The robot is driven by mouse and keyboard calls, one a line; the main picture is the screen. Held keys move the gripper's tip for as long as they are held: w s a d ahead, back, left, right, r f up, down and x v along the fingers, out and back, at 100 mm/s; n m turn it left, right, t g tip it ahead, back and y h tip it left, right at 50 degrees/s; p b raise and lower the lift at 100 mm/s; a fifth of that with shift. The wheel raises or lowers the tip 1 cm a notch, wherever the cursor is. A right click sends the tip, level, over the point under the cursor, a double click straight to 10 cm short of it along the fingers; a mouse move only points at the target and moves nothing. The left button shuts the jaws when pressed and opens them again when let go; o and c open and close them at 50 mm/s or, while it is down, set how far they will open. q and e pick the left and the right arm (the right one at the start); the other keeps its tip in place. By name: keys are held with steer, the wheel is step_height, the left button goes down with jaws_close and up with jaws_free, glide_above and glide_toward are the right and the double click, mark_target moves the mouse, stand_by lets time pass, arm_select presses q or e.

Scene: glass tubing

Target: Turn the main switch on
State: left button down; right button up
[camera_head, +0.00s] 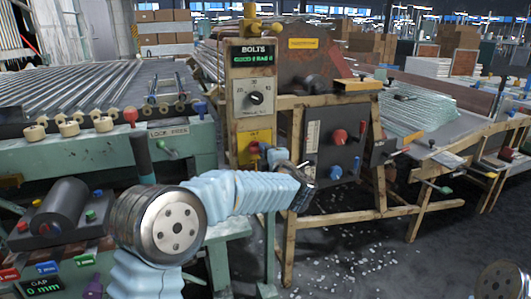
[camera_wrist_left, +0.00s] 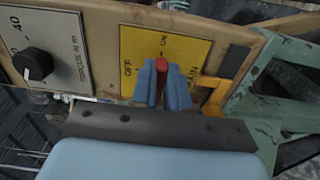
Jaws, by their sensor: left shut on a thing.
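The main switch is a red lever (camera_wrist_left: 162,65) on a yellow plate (camera_wrist_left: 198,48) marked OFF, ON and MAIN in the left wrist view. My left gripper (camera_wrist_left: 162,82) has its two blue fingers shut on the lever, one on each side. The lever's base is hidden by the fingers, and I cannot tell its exact angle. In the head view the yellow plate (camera_head: 264,134) is low on the wooden post, with the lever (camera_head: 254,148) and my left gripper (camera_head: 265,151) in front of it. My right gripper is out of view.
A torque dial (camera_head: 256,98) sits above the plate, under a BOLTS display (camera_head: 252,56). A dark panel with a red knob (camera_head: 340,136) stands to the right. A green machine frame (camera_head: 75,152) with rollers is at left.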

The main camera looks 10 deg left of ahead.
arm_select(q)
steer(key=c, duration=1.1)
jaws_free()
steer(key=b+v, duration=0.2)
steer(key=v, duration=1.2)
steer(key=shift+f, duration=0.1)
steer(key=w+f+m+h, duration=0.2)
steer(key=f+m+h, duration=0.15)
steer(key=f, duration=0.45)
steer(key=w+f+m+h, duration=0.2)
steer(key=f+m, duration=0.3)
steer(key=f, duration=0.2)
steer(key=s+f+m+g+h, duration=0.2)
steer(key=s+f+m, duration=0.15)
steer(key=f, duration=0.75)
steer(key=s+f+m+g+h, duration=0.2)
steer(key=f+m+h, duration=0.15)
steer(key=f, duration=0.65)
steer(key=s+f+m+g+h, duration=0.1)
steer(key=s+f+m+g, duration=0.1)
steer(key=s+f, duration=0.3)
steer(key=s+f+m+g+h, duration=0.1)
steer(key=s+f+m+g, duration=0.2)
steer(key=s, duration=0.9)
steer(key=s+f+m+g+h, duration=0.1)
steer(key=s+f+m+g, duration=0.1)
steer(key=s+f+g, duration=0.3)
steer(key=shift+s+a+f, duration=0.2)
steer(key=shift+s+f, duration=1.75)
steer(key=shift+s, duration=0.3)
